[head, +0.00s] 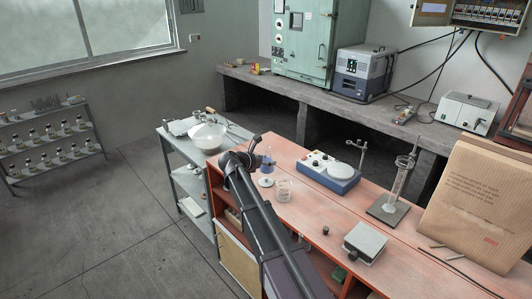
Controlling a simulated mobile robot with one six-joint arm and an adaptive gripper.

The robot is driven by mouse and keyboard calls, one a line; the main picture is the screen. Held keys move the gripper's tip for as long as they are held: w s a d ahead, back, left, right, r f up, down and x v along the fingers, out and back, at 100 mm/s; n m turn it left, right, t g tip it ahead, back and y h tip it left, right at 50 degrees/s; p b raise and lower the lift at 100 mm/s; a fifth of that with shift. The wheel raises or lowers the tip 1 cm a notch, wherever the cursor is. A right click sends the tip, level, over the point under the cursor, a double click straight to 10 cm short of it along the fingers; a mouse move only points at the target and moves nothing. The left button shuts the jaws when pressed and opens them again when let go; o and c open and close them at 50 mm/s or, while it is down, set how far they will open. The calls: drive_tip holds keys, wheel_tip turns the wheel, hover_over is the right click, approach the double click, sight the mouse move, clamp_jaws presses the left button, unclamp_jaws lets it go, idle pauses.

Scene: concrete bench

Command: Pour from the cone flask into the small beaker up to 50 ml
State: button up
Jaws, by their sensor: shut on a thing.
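The cone flask (267,164), with bluish liquid in it, shows small at the far left end of the red-topped bench in the head view. My gripper (259,150) is shut on it, near its upper part; the fingers are small and partly hidden by my dark arm. The flask looks about upright. The small beaker (284,190) is clear glass and stands on the bench in front of the flask, a little to its right. The flask is apart from it. Any liquid level in the beaker is too small to read.
A white disc (266,182) lies left of the beaker. A blue hotplate stirrer (330,172) stands to the right, with a cylinder on a stand (395,190) beyond it. A grey box (365,243) and small black stopper (326,230) are nearer. A side cart (180,150) holds a white bowl (207,135).

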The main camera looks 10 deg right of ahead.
drive_tip(key=w, duration=0.4)
drive_tip(key=shift+d+r, duration=0.25)
drive_tip(key=shift+d, duration=0.05)
drive_tip(key=shift+s+f, duration=0.1)
drive_tip(key=shift+s+d+f+m+t+y+b, duration=0.2)
drive_tip(key=shift+s+d+f+m+t+b, duration=0.1)
drive_tip(key=shift+s+f+m+b, duration=0.3)
drive_tip(key=shift+s+d+f+m+t+y+b, duration=0.2)
drive_tip(key=shift+s+d+f+m+t+b, duration=0.1)
drive_tip(key=shift+f+m+b, duration=0.3)
drive_tip(key=shift+s+d+f+b, duration=0.1)
drive_tip(key=shift+f+b, duration=0.2)
drive_tip(key=shift+b, duration=0.15)
drive_tip(key=shift+r+m+t, duration=0.15)
drive_tip(key=shift+m+t, duration=0.15)
drive_tip(key=shift+t, duration=0.1)
drive_tip(key=shift+s+d+f+m+y+b, duration=0.3)
drive_tip(key=shift+f+m+b, duration=0.1)
drive_tip(key=shift+m+b, duration=0.1)
